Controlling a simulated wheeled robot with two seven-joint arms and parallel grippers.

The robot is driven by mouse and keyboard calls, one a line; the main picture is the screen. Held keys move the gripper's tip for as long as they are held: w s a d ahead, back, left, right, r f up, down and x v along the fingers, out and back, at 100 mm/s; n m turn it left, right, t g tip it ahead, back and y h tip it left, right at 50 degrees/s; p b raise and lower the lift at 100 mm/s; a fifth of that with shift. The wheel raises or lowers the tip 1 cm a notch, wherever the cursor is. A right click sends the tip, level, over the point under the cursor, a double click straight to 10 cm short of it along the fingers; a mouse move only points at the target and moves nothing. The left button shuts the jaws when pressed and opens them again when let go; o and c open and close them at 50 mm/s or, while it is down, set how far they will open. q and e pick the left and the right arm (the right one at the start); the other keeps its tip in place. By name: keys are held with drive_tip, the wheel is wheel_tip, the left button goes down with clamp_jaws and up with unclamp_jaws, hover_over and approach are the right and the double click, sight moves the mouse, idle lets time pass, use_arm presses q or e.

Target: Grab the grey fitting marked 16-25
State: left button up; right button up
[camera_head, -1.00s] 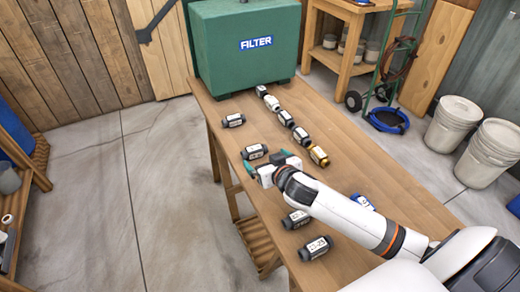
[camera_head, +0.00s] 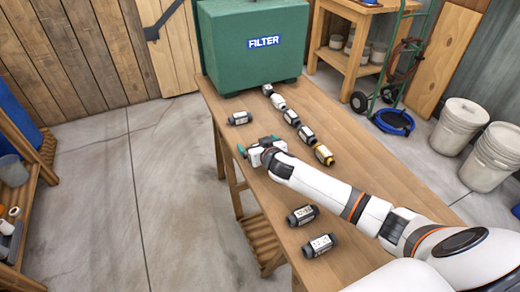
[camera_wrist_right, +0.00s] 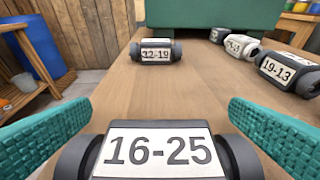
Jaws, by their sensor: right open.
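The grey fitting marked 16-25 (camera_wrist_right: 160,152) lies on the table in the near middle of the right wrist view, its white label facing the camera and dark grey ends at each side. My right gripper (camera_wrist_right: 160,125) is open, with one teal finger on each side of the fitting. Both fingers look apart from it. In the head view the right gripper (camera_head: 258,149) is low over the left side of the table and largely hides this fitting. My left gripper is not in view.
A fitting marked 32-19 (camera_wrist_right: 156,51) lies beyond on the wooden table (camera_head: 385,170). A row with a fitting marked 19-13 (camera_wrist_right: 289,72) and a yellow-ended fitting (camera_head: 324,154) runs to the right. Two dark fittings (camera_head: 302,215) (camera_head: 318,245) lie nearer. The green filter box (camera_head: 225,60) stands at the far end.

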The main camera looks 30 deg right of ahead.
drive_tip(key=shift+w, duration=0.2)
drive_tip(key=c, duration=1)
